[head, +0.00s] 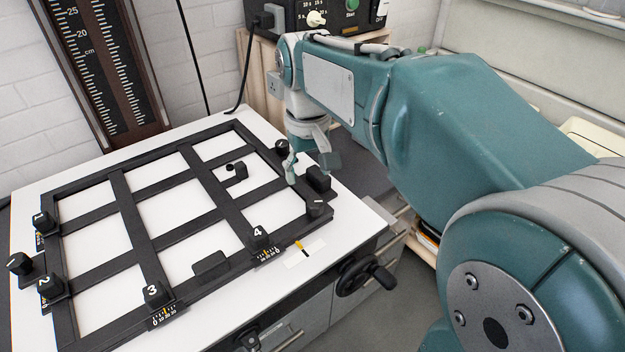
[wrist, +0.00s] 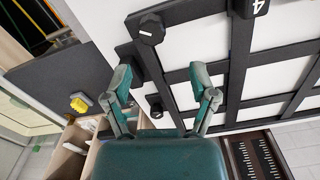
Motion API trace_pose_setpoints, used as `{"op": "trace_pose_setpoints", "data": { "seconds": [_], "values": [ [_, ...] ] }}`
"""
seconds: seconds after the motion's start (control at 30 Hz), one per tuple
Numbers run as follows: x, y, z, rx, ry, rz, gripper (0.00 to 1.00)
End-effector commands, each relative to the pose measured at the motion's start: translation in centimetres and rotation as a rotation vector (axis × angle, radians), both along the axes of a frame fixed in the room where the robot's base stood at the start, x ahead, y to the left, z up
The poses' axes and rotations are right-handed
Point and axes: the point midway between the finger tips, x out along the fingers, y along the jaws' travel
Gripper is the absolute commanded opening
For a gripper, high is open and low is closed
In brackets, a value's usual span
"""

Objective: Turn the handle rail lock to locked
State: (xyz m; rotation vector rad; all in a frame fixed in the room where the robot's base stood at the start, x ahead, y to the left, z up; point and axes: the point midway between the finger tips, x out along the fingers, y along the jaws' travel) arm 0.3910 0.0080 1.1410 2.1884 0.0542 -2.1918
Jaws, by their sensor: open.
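The masking frame (head: 128,215) is a black grid lying on a white baseboard (head: 345,232). At its near right corner is a black knob (head: 315,207) with a white pointer line, probably the handle rail lock. It also shows at upper left in the wrist view (wrist: 150,28), its line slanted. I cannot read a locked mark beside it. A black block (head: 318,180) stands on the right rail just behind the knob. My gripper (head: 309,172) is open above this right rail, beside the block and short of the knob. In the wrist view my gripper (wrist: 164,80) has empty, spread fingers.
Numbered black knobs stand on the frame, among them knob 4 (head: 258,237) and knob 3 (head: 156,294). Another knob (head: 281,147) stands at the back right. A black handwheel (head: 368,275) juts from the front right edge. A ruled column (head: 105,65) rises at back left.

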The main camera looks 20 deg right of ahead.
Motion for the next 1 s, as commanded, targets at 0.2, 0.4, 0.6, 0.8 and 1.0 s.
{"op": "trace_pose_setpoints", "data": {
  "seconds": [0.2,0.4,0.6,0.8,1.0],
  "values": [
    [0.0,-0.6,-1.5,0.005,0.000,-0.004,0.74],
    [0.0,-0.4,-2.9,0.003,0.001,-0.004,0.74],
    [-0.1,-0.3,-4.3,0.002,0.001,-0.003,0.74],
    [-0.1,-0.4,-5.6,0.003,0.001,-0.003,0.74],
    [0.0,-0.5,-6.8,0.004,-0.001,-0.004,0.74]
  ]
}}
